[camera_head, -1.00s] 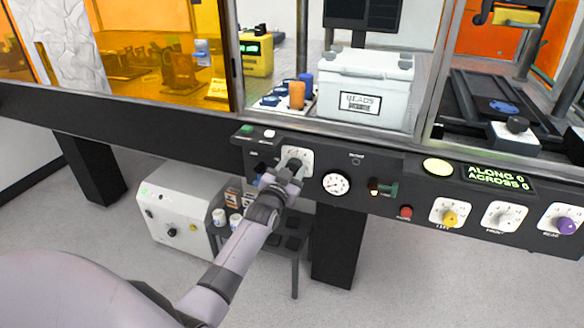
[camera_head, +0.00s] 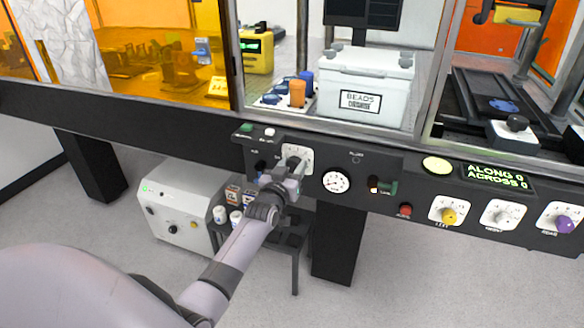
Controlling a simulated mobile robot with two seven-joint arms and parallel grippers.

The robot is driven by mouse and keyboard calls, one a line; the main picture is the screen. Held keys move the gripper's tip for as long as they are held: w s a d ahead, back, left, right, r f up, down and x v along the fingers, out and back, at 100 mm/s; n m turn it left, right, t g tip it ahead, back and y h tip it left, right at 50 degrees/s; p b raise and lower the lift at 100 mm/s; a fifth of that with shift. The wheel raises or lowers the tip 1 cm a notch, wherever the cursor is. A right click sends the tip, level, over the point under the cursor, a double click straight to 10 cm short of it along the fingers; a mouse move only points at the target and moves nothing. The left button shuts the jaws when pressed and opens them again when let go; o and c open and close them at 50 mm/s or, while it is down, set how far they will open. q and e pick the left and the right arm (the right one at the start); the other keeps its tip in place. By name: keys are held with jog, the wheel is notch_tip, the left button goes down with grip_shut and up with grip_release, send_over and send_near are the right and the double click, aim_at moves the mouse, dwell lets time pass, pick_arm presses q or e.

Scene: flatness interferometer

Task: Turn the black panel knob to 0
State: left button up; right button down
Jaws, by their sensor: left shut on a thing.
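The black panel knob (camera_head: 292,161) sits on a white dial plate (camera_head: 306,156) on the front of the dark panel. Only part of the knob shows. My left gripper (camera_head: 293,170) comes up from below and is shut on the knob, covering much of it and the lower left of the dial plate. The dial marks are too small to read, so I cannot tell where the knob points. My right gripper is out of view.
A round gauge (camera_head: 336,182) and a small lit switch (camera_head: 375,185) are right of the dial. Yellow (camera_head: 449,215) and purple (camera_head: 566,224) knobs and a green display (camera_head: 497,177) lie further right. A white cabinet (camera_head: 180,215) stands below left.

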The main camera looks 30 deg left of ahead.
pick_arm(q)
jog(key=o, duration=1.1)
jog(key=shift+c, duration=0.2)
jog(key=v, duration=0.7)
jog(key=shift+p, duration=0.4)
jog(key=shift+s, duration=0.1)
jog(key=s+d+f+m+g+h, duration=0.2)
jog(key=s+d+f, duration=0.2)
jog(key=s, duration=0.5)
jog(key=s+d+f+m+g+h+p, duration=0.1)
jog(key=s+d+f+m+g+h, duration=0.1)
jog(key=s+d+f, duration=0.3)
jog(key=s+d+f+m+g+h+p, duration=0.1)
jog(key=s+d+f, duration=0.4)
jog(key=s, duration=0.8)
jog(key=d+g+h, duration=0.1)
jog(key=d+g, duration=0.1)
jog(key=d, duration=0.1)
jog(key=shift+d+m, duration=0.2)
jog(key=shift+m, duration=0.2)
